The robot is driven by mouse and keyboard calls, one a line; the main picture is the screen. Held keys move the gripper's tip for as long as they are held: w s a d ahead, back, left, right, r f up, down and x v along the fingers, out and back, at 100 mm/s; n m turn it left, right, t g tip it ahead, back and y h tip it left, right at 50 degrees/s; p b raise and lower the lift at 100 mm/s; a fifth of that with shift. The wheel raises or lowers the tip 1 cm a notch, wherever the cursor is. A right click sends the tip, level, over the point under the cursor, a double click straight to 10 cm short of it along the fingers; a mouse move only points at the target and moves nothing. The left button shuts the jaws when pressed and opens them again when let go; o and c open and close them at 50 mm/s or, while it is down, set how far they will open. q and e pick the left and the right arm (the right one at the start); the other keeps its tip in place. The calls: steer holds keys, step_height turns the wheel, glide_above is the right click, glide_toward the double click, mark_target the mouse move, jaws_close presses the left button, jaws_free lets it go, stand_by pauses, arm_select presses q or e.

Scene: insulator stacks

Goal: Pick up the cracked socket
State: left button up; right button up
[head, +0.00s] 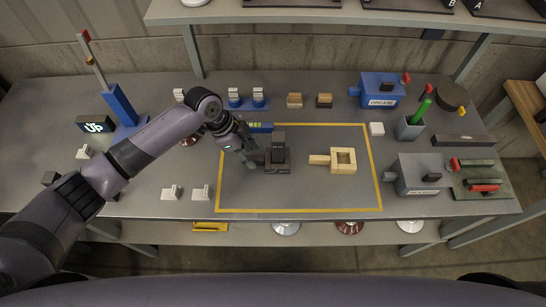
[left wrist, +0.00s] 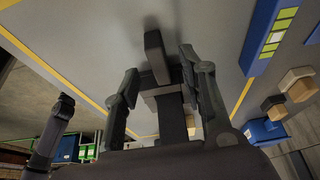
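A dark block-like piece (head: 277,155) with an upright part stands inside the yellow outline, left of its middle. In the left wrist view the dark piece (left wrist: 156,58) lies ahead of and between the fingers. My left gripper (head: 250,158) is open, just left of this piece in the head view; its two fingers also show apart in the left wrist view (left wrist: 160,85). I cannot tell whether they touch the piece. No crack can be made out on any part, so which thing is the cracked socket is unclear. My right gripper is not in view.
A wooden frame with a handle (head: 343,168) lies right of the dark piece. A blue grease box (head: 378,101), a grey box (head: 418,187) and a green-penned cup (head: 409,131) stand at right. White pieces (head: 201,193) lie at left. A shelf (head: 300,15) overhangs the back.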

arm_select(q)
steer(key=shift+x, duration=1.2)
steer(key=shift+c, duration=0.5)
jaws_close()
steer(key=shift+w+d+r, duration=0.1)
steer(key=shift+r, duration=0.05)
